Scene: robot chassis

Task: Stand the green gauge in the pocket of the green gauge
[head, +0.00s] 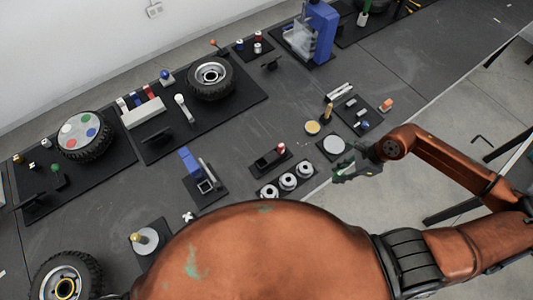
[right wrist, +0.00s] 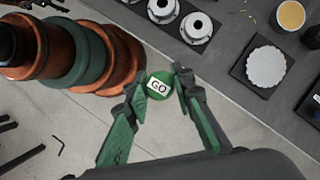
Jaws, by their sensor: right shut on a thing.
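The green gauge (right wrist: 159,87) shows in the right wrist view as a round green end with a white "GO" label. My right gripper (right wrist: 160,85) is shut on it, with a fingertip on either side. In the head view my right gripper (head: 346,172) is near the table's edge, just below the plate with the white disc. The gauge is hard to make out there. A black holder (head: 270,160) with a red-topped piece (head: 281,148) stands left of the gripper. I cannot tell for certain which pocket is the green gauge's. My left gripper is not in view.
A black plate with several pale rings (head: 288,182) lies left of my right gripper. A white disc (head: 333,145) on a dark plate and a yellow-topped cup (head: 312,127) are behind it. The pale floor (right wrist: 65,118) lies beyond the table's edge.

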